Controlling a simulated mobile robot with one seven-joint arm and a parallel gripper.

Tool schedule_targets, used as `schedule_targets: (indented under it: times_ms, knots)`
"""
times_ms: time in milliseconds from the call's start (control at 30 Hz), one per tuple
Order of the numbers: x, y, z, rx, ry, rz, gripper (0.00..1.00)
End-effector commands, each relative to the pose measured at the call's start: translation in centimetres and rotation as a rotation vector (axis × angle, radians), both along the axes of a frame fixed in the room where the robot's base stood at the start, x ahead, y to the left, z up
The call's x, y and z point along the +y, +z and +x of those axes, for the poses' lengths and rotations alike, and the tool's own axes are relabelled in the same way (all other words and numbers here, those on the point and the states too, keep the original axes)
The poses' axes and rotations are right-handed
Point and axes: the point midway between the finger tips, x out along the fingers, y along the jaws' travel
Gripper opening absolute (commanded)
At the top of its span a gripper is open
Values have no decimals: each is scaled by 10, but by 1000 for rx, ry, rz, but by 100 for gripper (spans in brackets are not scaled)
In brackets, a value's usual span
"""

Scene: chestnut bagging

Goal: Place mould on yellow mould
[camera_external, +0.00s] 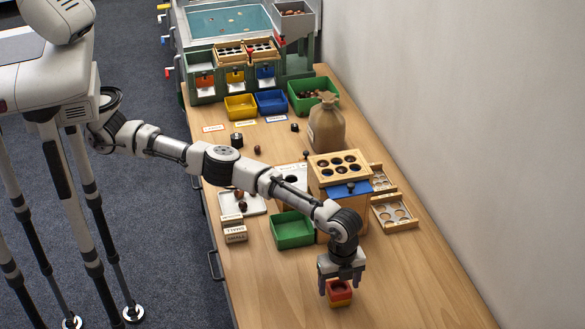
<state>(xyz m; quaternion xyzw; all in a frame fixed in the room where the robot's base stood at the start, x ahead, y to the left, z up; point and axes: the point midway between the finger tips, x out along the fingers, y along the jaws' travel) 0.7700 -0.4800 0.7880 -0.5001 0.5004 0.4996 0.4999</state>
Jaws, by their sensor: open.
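My gripper (340,284) points down near the front of the workbench, with its fingers apart on either side of a small red mould (339,289). The red mould has a dark round hollow in its top. A yellow mould (341,301) shows as a band beneath the red one, and the two look stacked. The fingers partly cover the stack's sides. Whether they touch the red mould is too small to tell.
An empty green tray (293,230) and a wooden box with round holes (338,165) stand behind my gripper. Wooden hole plates (394,212) lie to their right. A sack (326,127) stands farther back. The bench front (415,285) is clear right of the stack.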

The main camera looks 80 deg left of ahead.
Motion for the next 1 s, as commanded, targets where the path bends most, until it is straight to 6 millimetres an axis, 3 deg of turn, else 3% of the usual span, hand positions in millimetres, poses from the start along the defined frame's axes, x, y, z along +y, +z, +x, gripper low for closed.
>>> schedule_targets:
  times_ms: [233, 500, 700, 1000]
  knots:
    - [-1, 19, 1, -2, 0, -3, 72]
    - [-1, 78, 0, -1, 0, -3, 72]
    - [-1, 111, 0, -1, 1, -2, 72]
    - [0, 124, 0, 2, 0, 0, 72]
